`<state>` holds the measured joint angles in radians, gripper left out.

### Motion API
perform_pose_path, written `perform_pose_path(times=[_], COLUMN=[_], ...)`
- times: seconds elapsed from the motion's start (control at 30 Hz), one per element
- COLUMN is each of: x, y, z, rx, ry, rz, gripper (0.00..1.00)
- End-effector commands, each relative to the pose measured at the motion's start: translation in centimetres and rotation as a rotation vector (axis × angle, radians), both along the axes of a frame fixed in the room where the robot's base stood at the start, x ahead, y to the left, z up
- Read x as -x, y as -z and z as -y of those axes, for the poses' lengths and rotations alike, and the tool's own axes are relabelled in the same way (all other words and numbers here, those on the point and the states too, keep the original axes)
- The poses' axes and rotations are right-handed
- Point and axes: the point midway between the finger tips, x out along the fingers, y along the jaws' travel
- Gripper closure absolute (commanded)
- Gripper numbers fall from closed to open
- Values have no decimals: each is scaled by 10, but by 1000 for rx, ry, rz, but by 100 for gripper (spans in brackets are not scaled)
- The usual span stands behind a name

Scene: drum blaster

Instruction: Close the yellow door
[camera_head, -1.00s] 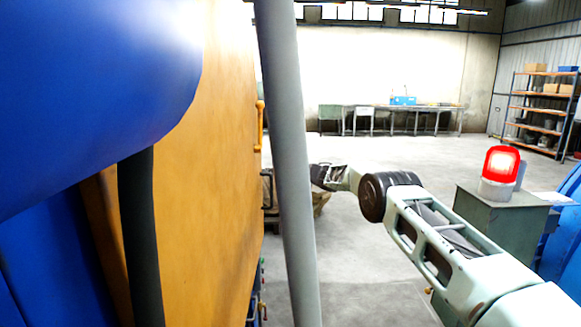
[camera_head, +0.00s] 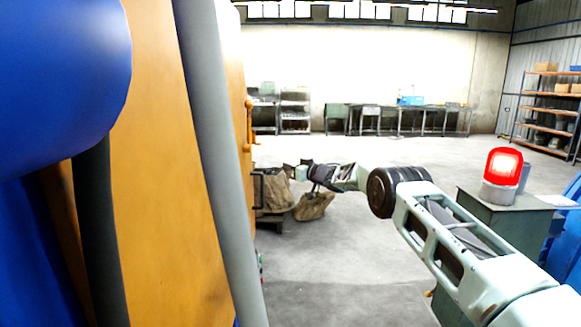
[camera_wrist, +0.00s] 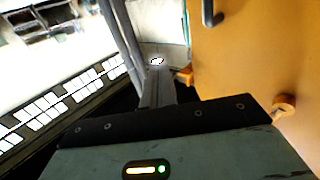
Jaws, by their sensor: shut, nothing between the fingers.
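The yellow door (camera_head: 160,150) is a tall flat panel at the left of the head view, seen at a steep angle. A yellow handle (camera_head: 249,125) stands out near its far edge. The door also fills the right of the wrist view (camera_wrist: 240,55). My gripper (camera_head: 297,172) is at the end of my outstretched arm, to the right of the door's far edge and apart from it in the picture. It is shut and empty; its fingers (camera_wrist: 157,75) also show in the wrist view. How far the door is open is hard to tell.
A grey pole (camera_head: 215,160) crosses in front of the door, with a blue rounded body (camera_head: 65,80) at upper left. Brown sacks (camera_head: 314,205) lie beyond the door. A red beacon (camera_head: 500,175) sits on a box at right. The middle floor is clear.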

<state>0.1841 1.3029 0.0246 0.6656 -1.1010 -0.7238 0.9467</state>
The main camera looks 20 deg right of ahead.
Motion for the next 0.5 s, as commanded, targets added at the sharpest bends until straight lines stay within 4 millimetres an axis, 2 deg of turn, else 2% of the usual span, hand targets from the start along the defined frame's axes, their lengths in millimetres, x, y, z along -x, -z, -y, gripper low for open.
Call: perform_pose_path(times=[0.23,0.5], x=[10,25], y=[1,2], z=[27,67], rx=[1,1], ry=[2,4], rz=[0,0], gripper=[100,100])
